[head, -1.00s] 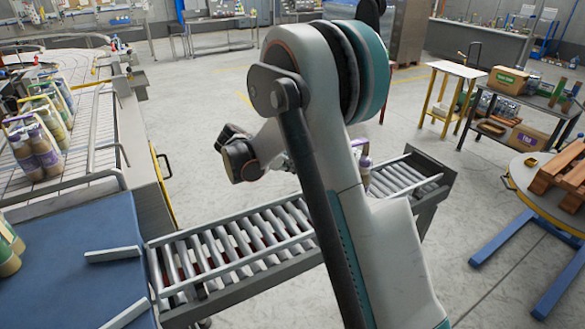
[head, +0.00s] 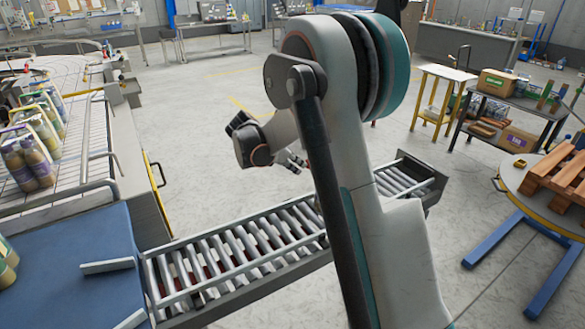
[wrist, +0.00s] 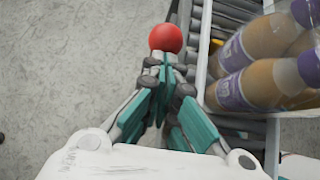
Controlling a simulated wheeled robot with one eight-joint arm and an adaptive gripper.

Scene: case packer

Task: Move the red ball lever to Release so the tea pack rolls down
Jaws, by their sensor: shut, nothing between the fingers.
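The red ball (wrist: 166,37) of the lever shows at the top middle of the wrist view. My gripper (wrist: 167,68) is shut and empty, with its fingertips right at the ball's near edge; I cannot tell whether they touch. The lever's shaft and its Release mark are not visible. The tea pack (wrist: 250,62), bottles of amber drink with purple labels, lies on the rollers to the right of my fingers. In the head view my gripper (head: 294,160) is partly hidden behind my arm, and neither ball nor tea pack shows there.
The roller conveyor (head: 235,262) crosses behind my arm, with metal side rails. A blue surface (head: 75,255) and a machine table with bottle packs (head: 28,160) stand at left. A round table with a wooden pallet (head: 550,185) is at right. Open floor lies beyond the conveyor.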

